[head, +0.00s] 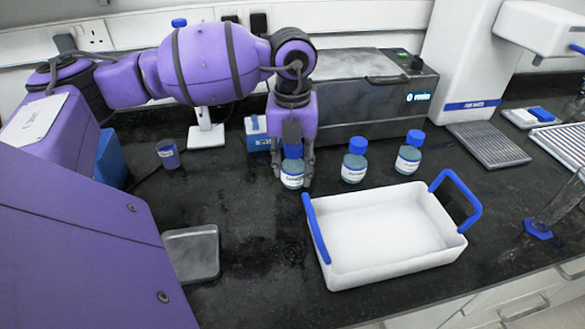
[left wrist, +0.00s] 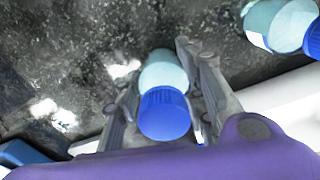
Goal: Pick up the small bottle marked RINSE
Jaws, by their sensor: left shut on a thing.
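Three small bottles with blue caps and white labels stand in a row on the dark bench, and their label print is too small to read surely. My left gripper (head: 294,178) points down, shut on the leftmost bottle (head: 292,180), with a finger on each side. In the left wrist view this bottle (left wrist: 164,75) sits between the fingers of the gripper (left wrist: 165,95), blue cap towards the camera. The middle bottle (head: 354,162) and the right bottle (head: 409,155) stand apart from the gripper. I cannot tell which bottle is marked RINSE. My right gripper is not in view.
A white tray (head: 335,276) with blue handles stands just in front of the bottles, empty. A grey instrument (head: 380,103) stands behind them. Bench between dish and tray is clear.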

